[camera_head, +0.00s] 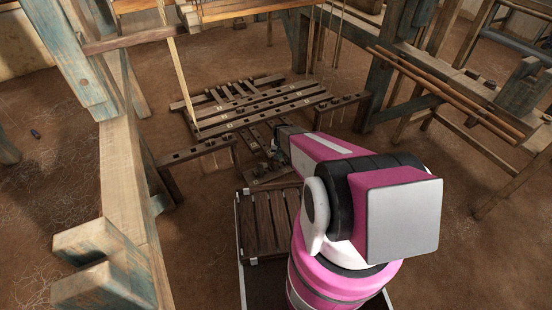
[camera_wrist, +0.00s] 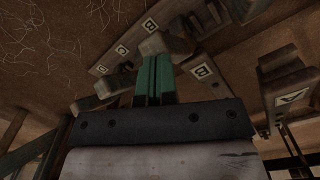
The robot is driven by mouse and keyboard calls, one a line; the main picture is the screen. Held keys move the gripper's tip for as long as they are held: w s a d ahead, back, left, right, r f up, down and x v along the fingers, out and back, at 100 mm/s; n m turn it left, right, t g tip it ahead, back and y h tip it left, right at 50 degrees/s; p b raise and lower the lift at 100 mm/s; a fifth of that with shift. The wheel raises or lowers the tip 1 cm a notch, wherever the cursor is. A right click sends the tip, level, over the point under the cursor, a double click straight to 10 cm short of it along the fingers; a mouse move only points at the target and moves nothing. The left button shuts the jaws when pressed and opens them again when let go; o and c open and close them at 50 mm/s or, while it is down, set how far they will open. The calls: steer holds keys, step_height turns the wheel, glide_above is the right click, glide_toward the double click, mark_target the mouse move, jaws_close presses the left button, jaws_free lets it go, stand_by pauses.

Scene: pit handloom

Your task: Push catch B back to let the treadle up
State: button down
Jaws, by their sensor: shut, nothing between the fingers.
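My gripper (camera_wrist: 155,62) shows its green fingers pressed together, with nothing between them. In the wrist view, a wooden piece marked B (camera_wrist: 203,71) lies just right of the fingers. A second B label sits on a wooden bar (camera_wrist: 150,25) beyond the fingertips, near a small pale wooden block (camera_wrist: 166,43). I cannot tell which B piece is the catch, or whether the fingertips touch the block. In the head view, the slatted treadles (camera_head: 262,103) lie low in the loom; my gripper (camera_head: 272,158) is near their front end, small and partly hidden by my arm.
A wooden block marked A (camera_wrist: 290,98) stands right of the fingers, and a C label (camera_wrist: 122,48) is to the left. Slotted wooden rails (camera_head: 197,150) flank the treadles on both sides.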

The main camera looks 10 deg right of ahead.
steer(key=shift+f, duration=0.3)
steer(key=shift+s+d+r, duration=0.1)
steer(key=shift+s+r, duration=0.2)
steer(key=shift+r, duration=0.75)
steer(key=shift+s+d+r, duration=0.1)
steer(key=shift+s+r, duration=0.15)
steer(key=shift+r, duration=0.75)
steer(key=shift+s+d+r, duration=0.1)
steer(key=shift+s+r, duration=0.2)
steer(key=shift+r, duration=0.75)
steer(key=s+r+n, duration=0.1)
steer(key=s+r, duration=0.8)
steer(key=r, duration=0.6)
steer(key=s+r+n, duration=0.1)
steer(key=s+r, duration=0.9)
steer(key=r, duration=0.5)
steer(key=shift+s+a+r, duration=0.2)
steer(key=shift+s+a, duration=0.1)
